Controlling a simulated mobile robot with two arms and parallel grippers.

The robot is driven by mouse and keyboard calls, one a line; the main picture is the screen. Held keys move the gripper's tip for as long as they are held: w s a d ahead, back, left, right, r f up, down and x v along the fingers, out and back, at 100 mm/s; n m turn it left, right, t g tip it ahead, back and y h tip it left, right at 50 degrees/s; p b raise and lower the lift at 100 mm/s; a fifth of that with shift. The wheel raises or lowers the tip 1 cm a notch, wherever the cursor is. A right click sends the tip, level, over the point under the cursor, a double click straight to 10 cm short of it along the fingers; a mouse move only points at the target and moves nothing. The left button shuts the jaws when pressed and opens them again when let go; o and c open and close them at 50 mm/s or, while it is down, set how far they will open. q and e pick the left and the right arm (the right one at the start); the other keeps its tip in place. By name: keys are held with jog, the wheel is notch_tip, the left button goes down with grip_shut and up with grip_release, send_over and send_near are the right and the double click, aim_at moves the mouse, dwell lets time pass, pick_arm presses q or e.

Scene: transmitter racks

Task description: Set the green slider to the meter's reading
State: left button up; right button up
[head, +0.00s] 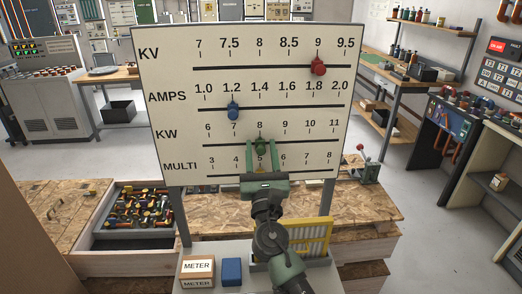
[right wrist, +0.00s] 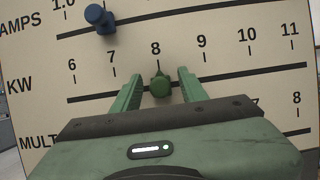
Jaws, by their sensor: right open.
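A white board (head: 180,60) carries scales KV, AMPS, KW and MULTI. The green slider (head: 260,146) sits on the KW line, just under the 8; it also shows in the right wrist view (right wrist: 160,86). My right gripper (head: 262,157) is open, its two fingers on either side of the green slider with gaps visible in the right wrist view (right wrist: 160,78). A box marked METER (head: 197,266) stands below the board at the left; no reading is legible on it. My left gripper is not in view.
The red slider (head: 318,67) is at 9 on KV. The blue slider (head: 233,111) is near 1.2 on AMPS, above left of the gripper. A blue block (head: 231,271) stands next to the METER box. A yellow rack (head: 312,238) is below the board, right of my arm.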

jog(key=b+v, duration=0.1)
jog(key=v, duration=0.6)
jog(key=shift+s+f+b, duration=0.2)
jog(key=shift+s+b, duration=0.1)
jog(key=shift+b, duration=0.05)
